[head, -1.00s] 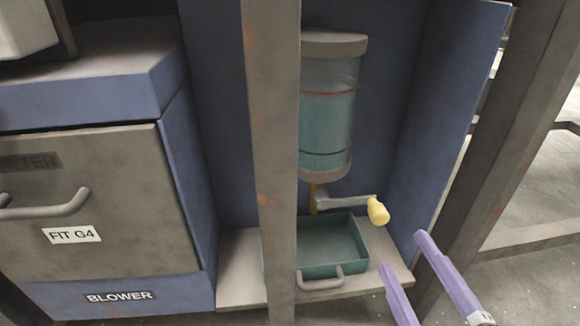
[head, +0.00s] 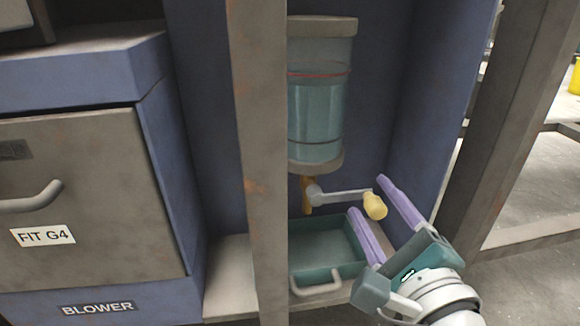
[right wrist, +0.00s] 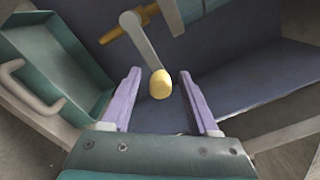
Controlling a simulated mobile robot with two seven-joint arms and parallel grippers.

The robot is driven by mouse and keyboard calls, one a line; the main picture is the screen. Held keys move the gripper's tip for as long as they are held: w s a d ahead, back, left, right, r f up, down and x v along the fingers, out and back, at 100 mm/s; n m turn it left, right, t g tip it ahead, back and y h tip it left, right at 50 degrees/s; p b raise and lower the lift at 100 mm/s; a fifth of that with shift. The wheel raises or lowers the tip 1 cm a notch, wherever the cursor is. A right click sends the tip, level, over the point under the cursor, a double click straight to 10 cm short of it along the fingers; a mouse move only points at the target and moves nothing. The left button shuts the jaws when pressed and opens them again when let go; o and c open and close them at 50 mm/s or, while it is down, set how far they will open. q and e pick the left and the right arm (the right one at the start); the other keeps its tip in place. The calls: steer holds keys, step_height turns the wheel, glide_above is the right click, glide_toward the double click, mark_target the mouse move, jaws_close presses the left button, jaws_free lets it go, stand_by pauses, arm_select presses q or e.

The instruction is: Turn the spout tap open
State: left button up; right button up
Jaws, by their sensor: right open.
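The spout tap has a brass spout (head: 307,194) under a clear tank (head: 318,110) of bluish liquid. Its grey lever (head: 342,195) reaches to the right and ends in a yellow knob (head: 375,205). In the right wrist view the knob (right wrist: 160,84) hangs from the lever (right wrist: 141,38), between and just beyond my fingertips. My right gripper (head: 366,194) is open, with its two purple fingers on either side of the knob in the head view. I cannot tell whether a finger touches it. My left gripper is not in view.
A green tray (head: 322,248) with a handle sits on a shelf below the spout. A grey post (head: 258,160) stands in front, left of the tank. A blue side panel (head: 440,110) closes the right. A blower cabinet (head: 90,200) stands at left.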

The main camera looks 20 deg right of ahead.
jaws_close()
stand_by(0.3)
steer(key=shift+r, duration=0.15)
stand_by(0.9)
